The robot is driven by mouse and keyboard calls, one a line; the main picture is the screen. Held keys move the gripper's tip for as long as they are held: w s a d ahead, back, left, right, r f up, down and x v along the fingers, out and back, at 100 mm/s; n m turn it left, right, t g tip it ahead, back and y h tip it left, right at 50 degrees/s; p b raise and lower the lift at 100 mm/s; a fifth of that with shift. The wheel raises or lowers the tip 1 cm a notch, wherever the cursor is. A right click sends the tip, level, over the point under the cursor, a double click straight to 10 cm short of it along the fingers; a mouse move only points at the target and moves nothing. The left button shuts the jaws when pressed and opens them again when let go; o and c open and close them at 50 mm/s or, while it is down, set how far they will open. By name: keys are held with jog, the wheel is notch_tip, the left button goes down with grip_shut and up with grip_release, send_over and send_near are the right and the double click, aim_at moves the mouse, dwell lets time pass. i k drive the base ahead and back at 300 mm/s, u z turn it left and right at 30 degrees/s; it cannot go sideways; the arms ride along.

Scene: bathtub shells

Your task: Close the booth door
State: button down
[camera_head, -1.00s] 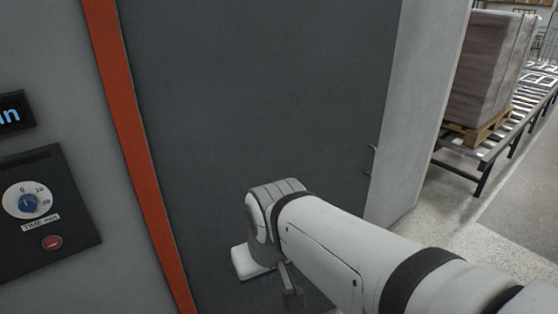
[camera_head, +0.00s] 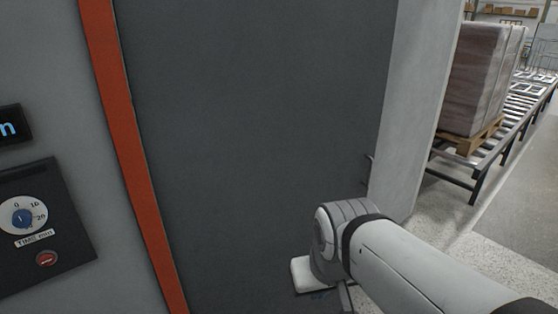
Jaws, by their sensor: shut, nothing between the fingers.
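A tall dark grey panel (camera_head: 250,110), which looks like the booth door, fills the middle of the view. An orange-red strip (camera_head: 122,130) runs down its left side. A small handle-like piece (camera_head: 368,168) shows at its right edge, beside a light grey upright panel (camera_head: 425,90). I cannot tell how far open the door stands. My arm comes in from the lower right, and its wrist is in front of the dark panel's lower right part, left of and below the handle. My fingertips are not visible; the wrist and the bottom picture edge hide that area.
A grey wall on the left carries a black control box (camera_head: 65,200) with a timer dial and a red button. A wrapped load (camera_head: 480,80) on a wooden pallet (camera_head: 468,136) stands on a roller conveyor (camera_head: 508,120) at the right. Speckled floor (camera_head: 475,232) is clear there.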

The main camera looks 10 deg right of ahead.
aim_at(253, 116)
jog(key=i, duration=1)
jog(key=z, duration=0.25)
jog(key=k, duration=1)
jog(key=z, duration=0.55)
jog(key=i, duration=1)
jog(key=z, duration=0.05)
